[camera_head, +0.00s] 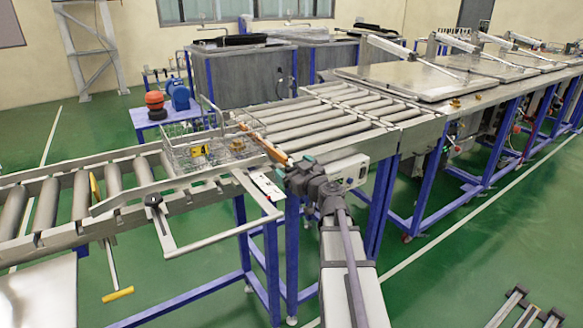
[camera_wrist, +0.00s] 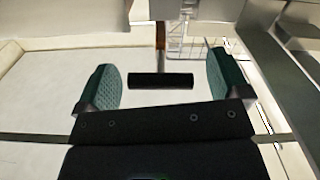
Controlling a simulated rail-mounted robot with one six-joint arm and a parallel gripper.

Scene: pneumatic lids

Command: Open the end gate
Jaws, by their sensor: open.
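A narrow brown-orange bar (camera_head: 263,143) lies across the end of the roller section, just right of the wire basket; it looks like the end gate. In the wrist view a thin brown strip (camera_wrist: 160,35) shows ahead of the fingers and may be the same bar. My gripper (camera_head: 289,168) is beside the bar's near end, by the conveyor's front edge. In the wrist view my gripper (camera_wrist: 162,82) has its two green-padded fingers wide apart, with nothing held between them. I cannot tell whether it touches the bar.
A wire basket (camera_head: 190,158) with small parts sits on the left conveyor; its wires also show in the wrist view (camera_wrist: 190,47). A metal frame (camera_head: 205,241) juts out at the front. Rollers (camera_head: 325,128) to the right are empty. Lidded tanks (camera_head: 415,80) stand beyond.

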